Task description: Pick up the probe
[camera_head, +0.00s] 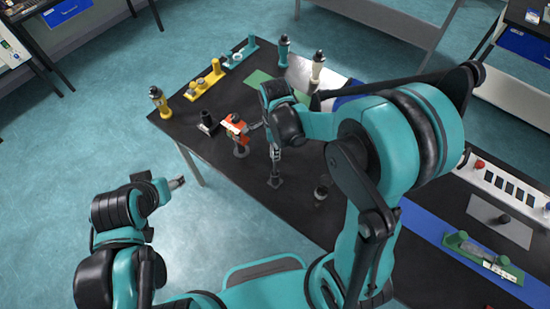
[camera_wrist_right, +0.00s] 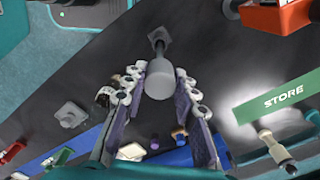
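The probe, a grey rounded cylinder on a thin stem with a small square foot, shows in the right wrist view (camera_wrist_right: 158,82). In the head view its dark foot (camera_head: 276,183) rests on the black table, below my right gripper. My right gripper (camera_head: 274,150) points down over it, and its two fingers (camera_wrist_right: 162,84) flank the grey cylinder in the wrist view. They look apart, with small gaps beside the cylinder. My left gripper (camera_head: 178,183) is off the table's left edge, away from the probe; its fingers are too small to judge.
An orange-red block (camera_head: 235,128) on a stand is close left of my right gripper. A small dark-topped object (camera_head: 321,190) stands to its right. Yellow (camera_head: 205,82) and teal (camera_head: 240,52) fixtures line the far edge. A green STORE label (camera_wrist_right: 284,96) lies on the table.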

